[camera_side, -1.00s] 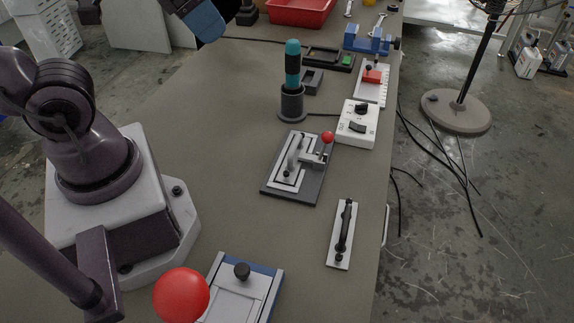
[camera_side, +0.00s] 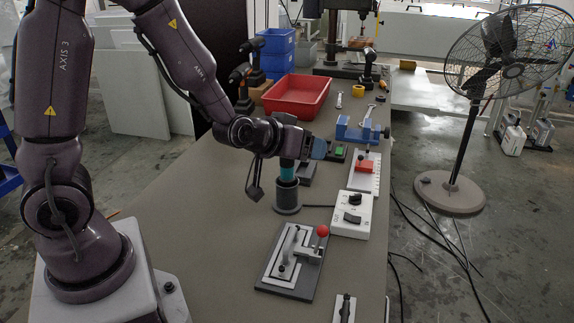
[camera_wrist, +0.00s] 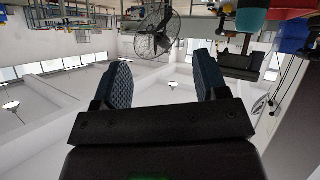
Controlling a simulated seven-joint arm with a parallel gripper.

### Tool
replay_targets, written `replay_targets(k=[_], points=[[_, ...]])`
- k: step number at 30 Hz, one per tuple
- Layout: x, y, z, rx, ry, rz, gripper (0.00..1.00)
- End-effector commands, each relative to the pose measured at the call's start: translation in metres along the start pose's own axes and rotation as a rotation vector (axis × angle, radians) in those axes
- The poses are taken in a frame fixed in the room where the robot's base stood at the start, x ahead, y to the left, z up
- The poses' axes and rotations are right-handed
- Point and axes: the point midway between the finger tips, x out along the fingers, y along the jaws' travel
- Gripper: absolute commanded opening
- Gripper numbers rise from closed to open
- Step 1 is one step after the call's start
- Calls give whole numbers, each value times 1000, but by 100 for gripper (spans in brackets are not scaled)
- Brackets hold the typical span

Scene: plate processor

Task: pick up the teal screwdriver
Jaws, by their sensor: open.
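The teal screwdriver (camera_side: 287,173) stands upright in a dark round holder (camera_side: 287,197) in the side view. Its upper part is hidden behind my wrist and hand. My gripper (camera_side: 322,149) is level with its hidden top, with blue fingers pointing right; I cannot tell the gap in depth. In the wrist view my gripper (camera_wrist: 163,82) has its two blue fingers spread wide with nothing between them. A teal shape (camera_wrist: 250,18) shows at the top edge there; I cannot tell whether it is the screwdriver.
A blue vise (camera_side: 360,133), a red block (camera_side: 364,166) and a red tray (camera_side: 297,97) are farther back. A fan (camera_side: 505,55) stands off the bench.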

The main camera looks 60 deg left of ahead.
Motion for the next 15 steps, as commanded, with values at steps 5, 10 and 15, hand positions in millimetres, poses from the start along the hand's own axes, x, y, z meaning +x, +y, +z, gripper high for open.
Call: replay_targets(k=[5, 10, 15], points=[[34, -42, 33, -19, 183, -133, 67], [37, -78, 61, 29, 366, -240, 67], [28, -97, 80, 95, 492, -294, 67]])
